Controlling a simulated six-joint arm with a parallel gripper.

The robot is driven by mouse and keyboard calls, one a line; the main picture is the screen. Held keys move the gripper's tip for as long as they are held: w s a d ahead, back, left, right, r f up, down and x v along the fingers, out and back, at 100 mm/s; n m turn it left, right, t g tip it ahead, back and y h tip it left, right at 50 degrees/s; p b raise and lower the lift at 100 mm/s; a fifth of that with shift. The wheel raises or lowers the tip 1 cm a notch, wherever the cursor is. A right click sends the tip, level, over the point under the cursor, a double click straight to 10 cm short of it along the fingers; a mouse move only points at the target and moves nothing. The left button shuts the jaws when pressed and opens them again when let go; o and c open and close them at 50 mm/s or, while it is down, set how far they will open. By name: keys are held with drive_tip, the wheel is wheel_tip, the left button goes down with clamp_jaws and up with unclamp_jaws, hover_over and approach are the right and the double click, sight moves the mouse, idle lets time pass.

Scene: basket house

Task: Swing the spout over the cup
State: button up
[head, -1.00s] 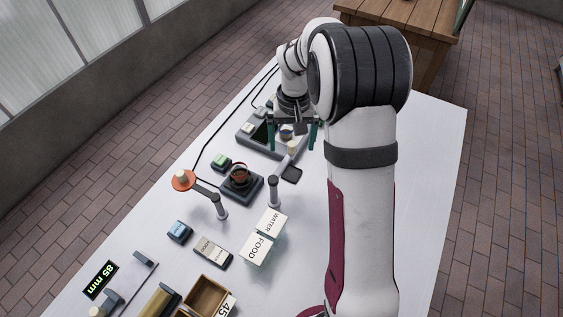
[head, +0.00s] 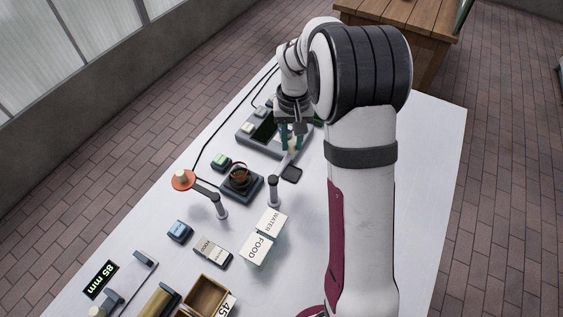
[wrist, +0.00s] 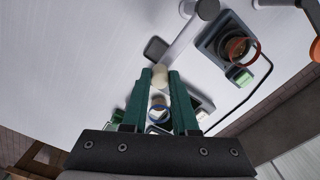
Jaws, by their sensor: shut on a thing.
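The spout (head: 284,165) is a grey arm that runs from an upright post (head: 273,190) to a cream knob at its far end. In the wrist view the spout (wrist: 182,42) ends at the cream knob (wrist: 160,74). My gripper (head: 291,148) is over that end; its green fingers (wrist: 160,82) are shut on the knob in the wrist view. The cup (head: 239,174), dark with a reddish-brown rim, stands on a dark square base to the left of the post. The spout's end is apart from the cup, pointing to the back right.
A dark square pad (head: 291,174) lies beside the spout. A grey panel (head: 262,131) is behind my gripper, and a green block (head: 221,161) is near the cup. Another arm with an orange disc (head: 183,180) stands at left.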

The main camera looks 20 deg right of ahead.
drive_tip(key=shift+a, duration=0.1)
drive_tip(key=shift+w+a, duration=0.55)
drive_tip(key=shift+a, duration=0.25)
drive_tip(key=shift+w+a, duration=0.5)
drive_tip(key=shift+a, duration=0.25)
drive_tip(key=shift+a, duration=0.1)
drive_tip(key=shift+w+a, duration=0.15)
drive_tip(key=shift+a, duration=0.75)
drive_tip(key=shift+w+a, duration=0.15)
drive_tip(key=shift+a, duration=0.75)
drive_tip(key=shift+s+a, duration=0.25)
drive_tip(key=shift+a, duration=0.7)
drive_tip(key=shift+s+a, duration=0.25)
drive_tip(key=shift+a, duration=0.65)
